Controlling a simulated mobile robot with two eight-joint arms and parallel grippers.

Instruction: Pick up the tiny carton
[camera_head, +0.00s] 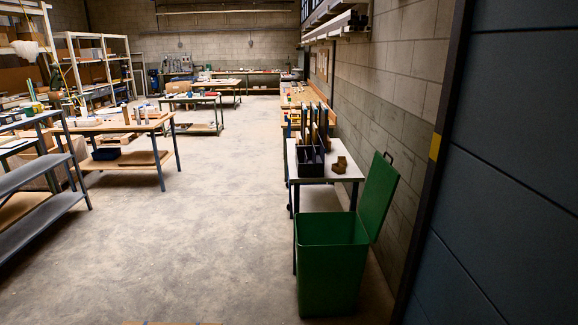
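A small open brown carton (341,166) sits on the white-topped table (327,153) by the right wall. It stands to the right of a dark bin (310,163) on the same table. The carton is small in view, and whether it holds anything is hard to tell. Neither of my grippers shows in the head view.
A green bin (330,275) with its lid (377,196) raised stands in front of the white-topped table. A workbench (125,125) and grey shelves (35,185) stand on the left. A dark wall panel (510,160) fills the near right. The middle floor (215,200) is clear.

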